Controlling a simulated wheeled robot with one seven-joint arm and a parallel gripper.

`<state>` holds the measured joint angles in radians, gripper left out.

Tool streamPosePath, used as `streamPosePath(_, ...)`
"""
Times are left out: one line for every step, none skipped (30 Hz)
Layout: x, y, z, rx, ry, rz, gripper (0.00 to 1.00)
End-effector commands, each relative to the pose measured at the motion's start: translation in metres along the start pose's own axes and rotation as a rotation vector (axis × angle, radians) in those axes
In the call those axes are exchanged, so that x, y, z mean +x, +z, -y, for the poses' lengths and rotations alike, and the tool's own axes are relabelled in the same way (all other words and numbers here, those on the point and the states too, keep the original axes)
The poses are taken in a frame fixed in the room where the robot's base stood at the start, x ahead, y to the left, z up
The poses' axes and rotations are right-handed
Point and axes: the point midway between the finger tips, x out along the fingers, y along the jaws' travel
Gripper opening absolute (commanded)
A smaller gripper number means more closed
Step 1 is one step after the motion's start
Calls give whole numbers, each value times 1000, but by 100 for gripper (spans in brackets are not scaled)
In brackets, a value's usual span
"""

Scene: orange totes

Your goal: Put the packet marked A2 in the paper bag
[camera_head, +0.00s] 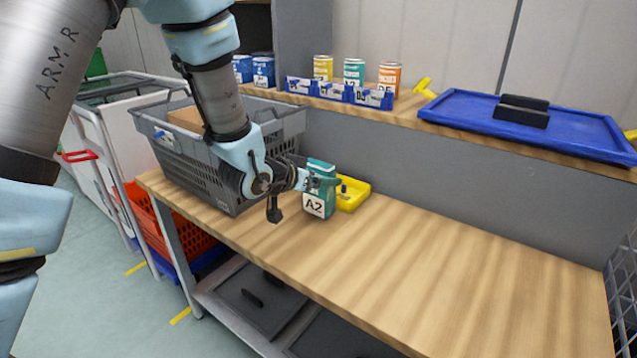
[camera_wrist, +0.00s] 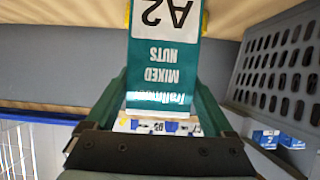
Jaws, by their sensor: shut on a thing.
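The green packet marked A2 (camera_head: 319,190) is upright over the wooden worktop, beside a grey basket. My gripper (camera_head: 322,182) is shut on its upper part. I cannot tell whether its base touches the wood. In the wrist view the packet (camera_wrist: 165,60) appears upside down between the two green fingers of my gripper (camera_wrist: 163,98), with "A2" and "MIXED NUTS" readable. A brown thing (camera_head: 186,118) shows inside the grey basket, partly hidden by my arm; I cannot tell whether it is the paper bag. No other paper bag is visible.
The grey basket (camera_head: 195,165) stands left of the packet. A yellow tray (camera_head: 353,192) lies close behind it. Cans and blue bins (camera_head: 338,92) line the back shelf, with a blue lid (camera_head: 560,128) at right. The worktop (camera_head: 450,265) is clear to the right.

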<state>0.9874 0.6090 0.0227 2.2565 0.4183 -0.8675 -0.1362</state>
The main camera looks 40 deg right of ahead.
Motion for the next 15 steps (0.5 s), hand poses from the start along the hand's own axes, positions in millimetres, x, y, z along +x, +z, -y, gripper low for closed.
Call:
streamPosePath(3, 6, 0, -1, 0, 2, 23)
streamPosePath(4, 9, 0, -1, 0, 1, 23)
streamPosePath(5, 11, 0, 0, -1, 0, 23)
streamPosePath(6, 12, 0, 1, -1, 0, 23)
streamPosePath(6, 13, 0, 1, -1, -1, 23)
streamPosePath(7, 13, 0, 1, -1, -2, 23)
streamPosePath(7, 13, 0, 1, -1, -2, 23)
streamPosePath(6, 13, 0, 1, -1, -2, 23)
streamPosePath(6, 13, 0, 1, -1, -2, 23)
streamPosePath(6, 13, 0, 1, -1, -2, 23)
streamPosePath(6, 13, 0, 1, -1, -2, 23)
streamPosePath(7, 13, 0, 1, -1, -2, 23)
streamPosePath(7, 14, 0, 1, -1, -2, 23)
streamPosePath(8, 15, 0, 1, -1, -2, 23)
streamPosePath(8, 16, 0, 1, -1, -2, 23)
